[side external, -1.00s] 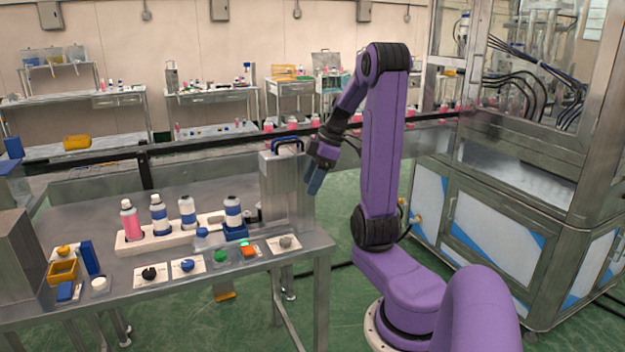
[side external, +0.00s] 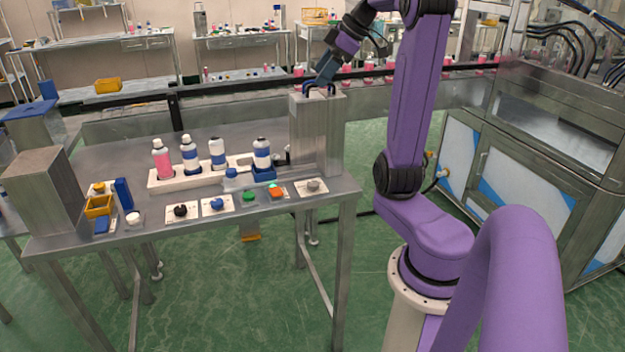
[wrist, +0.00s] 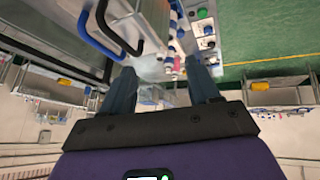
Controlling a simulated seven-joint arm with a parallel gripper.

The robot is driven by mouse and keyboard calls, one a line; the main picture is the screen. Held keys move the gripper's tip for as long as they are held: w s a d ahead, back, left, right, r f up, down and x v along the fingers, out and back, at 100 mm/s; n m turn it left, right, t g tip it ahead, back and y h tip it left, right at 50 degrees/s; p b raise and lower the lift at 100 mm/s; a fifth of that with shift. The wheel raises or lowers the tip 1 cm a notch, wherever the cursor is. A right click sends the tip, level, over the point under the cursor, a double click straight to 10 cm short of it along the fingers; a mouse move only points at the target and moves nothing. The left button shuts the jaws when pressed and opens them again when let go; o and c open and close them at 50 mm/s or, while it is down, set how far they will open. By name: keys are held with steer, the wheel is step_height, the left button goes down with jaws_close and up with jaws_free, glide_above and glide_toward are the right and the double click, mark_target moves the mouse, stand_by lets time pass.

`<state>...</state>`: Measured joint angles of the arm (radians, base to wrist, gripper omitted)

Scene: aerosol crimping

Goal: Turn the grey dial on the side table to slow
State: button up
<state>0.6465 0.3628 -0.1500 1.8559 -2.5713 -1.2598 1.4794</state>
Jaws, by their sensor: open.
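The grey dial (side external: 313,185) sits on a pale plate at the right front of the side table (side external: 262,217), nearest the table's right corner. Its pointer direction and the plate's markings are too small to read. My gripper (side external: 320,84) is at the top of the metal block behind the dial, well above and behind the dial. In the wrist view my gripper (wrist: 161,88) has its two fingers wide apart with nothing held between them. I cannot make out the grey dial for sure in the wrist view.
A metal block (side external: 316,132) with dark handles on top stands behind the dial. Left of the dial are an orange-red button (side external: 276,192), a green button (side external: 248,196), a blue dial (side external: 216,204) and a black dial (side external: 180,210). Several bottles stand in a white rack (side external: 205,178).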

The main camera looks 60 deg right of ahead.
steer(key=w+d+r+m+t+h, duration=0.2)
steer(key=w+r+m+t+h, duration=0.15)
steer(key=w+r, duration=0.25)
steer(key=w+d+r+m+t+h, duration=0.2)
steer(key=w+r+t+h, duration=0.2)
steer(key=w+r, duration=0.2)
steer(key=m+g+h, duration=0.2)
steer(key=m+g, duration=1)
steer(key=m, duration=0.3)
glide_above(313, 183)
step_height(313, 183, down, 10)
steer(key=s+a+f+y, duration=0.2)
steer(key=a+f+y, duration=0.2)
steer(key=a, duration=0.3)
steer(key=shift+g, duration=0.25)
steer(key=a+x, duration=0.1)
steer(key=x, duration=0.8)
steer(key=s+a+f+x, duration=0.1)
steer(key=x, duration=0.8)
steer(key=a+x, duration=0.2)
steer(key=x, duration=0.7)
steer(key=shift+s+d+f, duration=0.1)
steer(key=shift+s+f, duration=0.15)
steer(key=shift+f, duration=0.25)
